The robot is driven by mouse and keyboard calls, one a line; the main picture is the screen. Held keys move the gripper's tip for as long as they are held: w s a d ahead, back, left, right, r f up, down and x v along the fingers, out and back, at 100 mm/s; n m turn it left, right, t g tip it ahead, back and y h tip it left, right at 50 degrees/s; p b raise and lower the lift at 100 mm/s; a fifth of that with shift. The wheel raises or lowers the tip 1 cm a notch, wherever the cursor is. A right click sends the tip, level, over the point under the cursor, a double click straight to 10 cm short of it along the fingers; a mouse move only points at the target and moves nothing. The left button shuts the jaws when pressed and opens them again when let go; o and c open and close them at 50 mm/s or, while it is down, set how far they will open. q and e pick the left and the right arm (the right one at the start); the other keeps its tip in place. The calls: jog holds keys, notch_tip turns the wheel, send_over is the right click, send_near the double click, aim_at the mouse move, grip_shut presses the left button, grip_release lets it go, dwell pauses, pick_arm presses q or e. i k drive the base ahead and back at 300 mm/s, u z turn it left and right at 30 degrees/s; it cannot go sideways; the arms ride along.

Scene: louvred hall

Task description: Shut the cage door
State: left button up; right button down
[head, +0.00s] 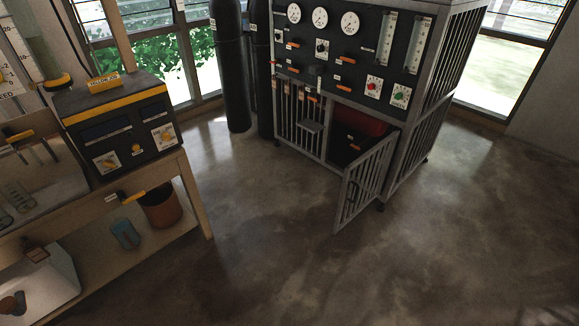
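The cage door (366,182) is a grey barred panel low on the front of the tall grey cage cabinet (408,135). It stands open, swung out toward me over the floor, with its attached edge at the right of the opening. Through the opening I see a dark interior with a red object (358,122) inside. To the left of the opening is a fixed barred section (298,112) with a small grey box on it. Neither of my grippers shows in the head view.
Above the door is a black panel with gauges, knobs and orange-handled levers (345,60). Dark cylinders (231,70) stand left of the cabinet. A wooden bench (190,200) with a black-and-yellow instrument (120,120) fills the left side. The floor (300,265) before the door is clear.

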aim_at(393, 138)
jog(key=u, duration=0.15)
jog(key=i, duration=1)
jog(key=u, duration=0.05)
